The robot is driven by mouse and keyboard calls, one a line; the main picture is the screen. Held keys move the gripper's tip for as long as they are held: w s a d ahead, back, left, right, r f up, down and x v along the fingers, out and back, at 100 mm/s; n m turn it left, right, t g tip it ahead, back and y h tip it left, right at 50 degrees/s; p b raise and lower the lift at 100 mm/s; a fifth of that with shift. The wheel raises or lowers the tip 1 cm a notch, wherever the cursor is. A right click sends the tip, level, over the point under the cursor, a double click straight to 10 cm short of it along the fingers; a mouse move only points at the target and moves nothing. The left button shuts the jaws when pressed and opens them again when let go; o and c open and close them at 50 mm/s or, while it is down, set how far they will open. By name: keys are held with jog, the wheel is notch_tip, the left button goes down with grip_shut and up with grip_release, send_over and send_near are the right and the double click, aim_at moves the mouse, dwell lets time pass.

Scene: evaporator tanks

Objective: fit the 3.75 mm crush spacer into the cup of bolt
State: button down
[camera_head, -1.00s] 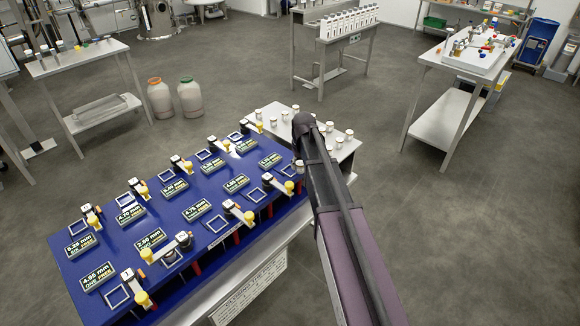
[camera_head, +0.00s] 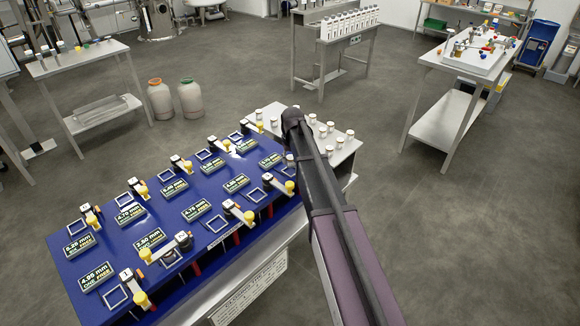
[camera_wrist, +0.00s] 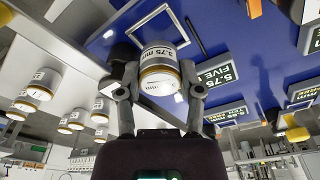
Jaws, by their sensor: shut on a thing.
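The crush spacer (camera_wrist: 160,66) is a white cylinder with gold bands, and its label reads 3.75 mm. My gripper (camera_wrist: 158,88) is shut on it, one finger on each side, in the wrist view. The spacer is held near the blue panel (camera_wrist: 222,52), beside a white square outline (camera_wrist: 135,32); whether it touches the panel I cannot tell. I cannot make out which part is the cup of bolt.
The panel carries several size plates (camera_head: 97,277), square outlines and yellow-knobbed clamps (camera_head: 141,299). Several white-and-gold cylinders (camera_head: 350,133) stand on a white surface (camera_head: 338,155) beside the panel. Dark clamp parts sit close to my fingers.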

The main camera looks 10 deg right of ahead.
aim_at(291, 165)
jog(key=shift+f+b, duration=1.2)
jog(key=shift+f, duration=0.3)
jog(key=shift+f, duration=0.2)
jog(key=c, duration=0.5)
grip_release()
jog(key=shift+c, duration=0.2)
jog(key=shift+r, duration=0.2)
notch_tip(291, 165, up, 12)
jog(key=s+p, duration=0.1)
jog(key=p, duration=1.1)
jog(key=shift+s, duration=0.3)
jog(key=shift+d, duration=0.1)
jog(key=s+g, duration=0.1)
jog(key=s, duration=2.6)
jog(key=shift+s+m, duration=0.25)
jog(key=shift+m, duration=0.15)
